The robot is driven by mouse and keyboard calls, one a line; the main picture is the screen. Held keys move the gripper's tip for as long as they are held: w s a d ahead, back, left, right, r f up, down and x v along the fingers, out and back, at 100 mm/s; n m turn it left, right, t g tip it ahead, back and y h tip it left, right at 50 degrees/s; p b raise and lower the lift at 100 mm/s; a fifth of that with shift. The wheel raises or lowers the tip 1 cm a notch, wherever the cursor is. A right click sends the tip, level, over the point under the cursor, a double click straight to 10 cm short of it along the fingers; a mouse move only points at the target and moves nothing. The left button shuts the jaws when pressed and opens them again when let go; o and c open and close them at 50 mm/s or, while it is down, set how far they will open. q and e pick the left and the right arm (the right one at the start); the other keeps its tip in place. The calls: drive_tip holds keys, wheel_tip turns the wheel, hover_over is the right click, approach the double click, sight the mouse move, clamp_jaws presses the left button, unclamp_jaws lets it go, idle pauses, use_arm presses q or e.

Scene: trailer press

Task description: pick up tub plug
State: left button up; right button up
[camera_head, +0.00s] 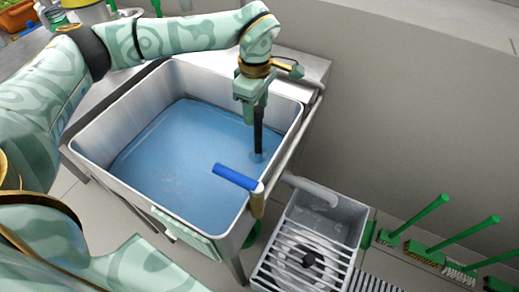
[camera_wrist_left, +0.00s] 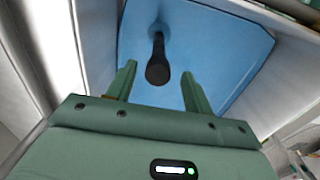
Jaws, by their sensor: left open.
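The tub plug (camera_head: 258,135) shows as a dark upright rod standing in the blue water of the metal tub (camera_head: 112,126). Its foot is under the water near the tub's right side. In the left wrist view the plug (camera_wrist_left: 157,68) is a black rod with a rounded top end, seen almost end-on. My left gripper (camera_head: 253,101) points down over the rod. In the wrist view its two green fingers are apart, one on each side of the rod's top, with visible gaps. My right gripper is not in view.
A blue-handled valve (camera_head: 237,178) sits at the tub's right front corner. A grated drain box (camera_head: 349,221) stands on the floor to the right, below a grey pipe (camera_head: 312,190). Green-handled brushes (camera_head: 414,221) stand farther right. The tub's walls surround the rod.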

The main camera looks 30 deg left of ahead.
sight(258, 118)
use_arm(q)
drive_tip(key=f, duration=0.1)
drive_tip(key=f+b, duration=0.1)
drive_tip(key=shift+w+d+f, duration=0.2)
drive_tip(key=shift+f, duration=0.75)
drive_tip(key=shift+f+b, duration=0.2)
drive_tip(key=shift+b, duration=0.15)
drive_tip(key=shift+r, duration=0.25)
clamp_jaws()
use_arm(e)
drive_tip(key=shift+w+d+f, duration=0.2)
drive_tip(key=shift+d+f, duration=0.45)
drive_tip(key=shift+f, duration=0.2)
